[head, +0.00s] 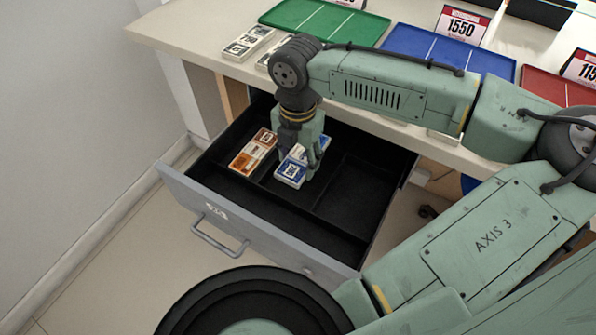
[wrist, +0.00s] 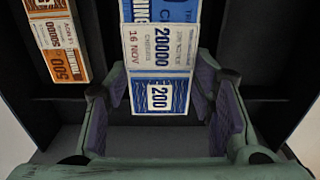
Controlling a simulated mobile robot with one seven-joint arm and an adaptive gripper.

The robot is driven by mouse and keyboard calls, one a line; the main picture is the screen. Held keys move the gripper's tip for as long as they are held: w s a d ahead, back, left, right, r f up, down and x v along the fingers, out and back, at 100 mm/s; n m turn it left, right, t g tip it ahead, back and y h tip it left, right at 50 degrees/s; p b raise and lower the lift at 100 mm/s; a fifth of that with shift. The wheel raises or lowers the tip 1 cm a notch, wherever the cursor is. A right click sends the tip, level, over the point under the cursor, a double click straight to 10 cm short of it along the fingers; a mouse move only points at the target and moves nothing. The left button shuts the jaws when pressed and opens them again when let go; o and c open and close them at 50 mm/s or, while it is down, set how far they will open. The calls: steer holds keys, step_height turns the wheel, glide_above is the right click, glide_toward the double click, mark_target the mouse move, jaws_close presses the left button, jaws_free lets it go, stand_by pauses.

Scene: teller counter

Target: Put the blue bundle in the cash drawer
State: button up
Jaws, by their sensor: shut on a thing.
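The blue bundle (head: 290,174), a blue and white banded block marked 200, is inside the open cash drawer (head: 213,213). My gripper (head: 304,165) reaches down into the drawer and is shut on the blue bundle, which also shows between the finger pads in the wrist view (wrist: 158,97). The bundle lies in the middle back compartment, right of a divider. Whether it rests on the drawer floor cannot be told. The gripper fingers hide part of it in the head view.
An orange bundle (head: 252,152) marked 500 lies in the compartment to the left. The right compartment (head: 357,192) and front strip look empty. The counter (head: 202,26) overhangs the drawer's back, bearing green (head: 327,22), blue (head: 447,52) and red (head: 552,88) trays and pale bundles (head: 248,42).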

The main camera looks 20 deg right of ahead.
mark_target(298, 163)
steer(key=shift+f, duration=3.45)
steer(key=shift+f, duration=0.15)
steer(key=o, duration=1.3)
steer(key=shift+r, duration=0.2)
step_height(298, 163, up, 12)
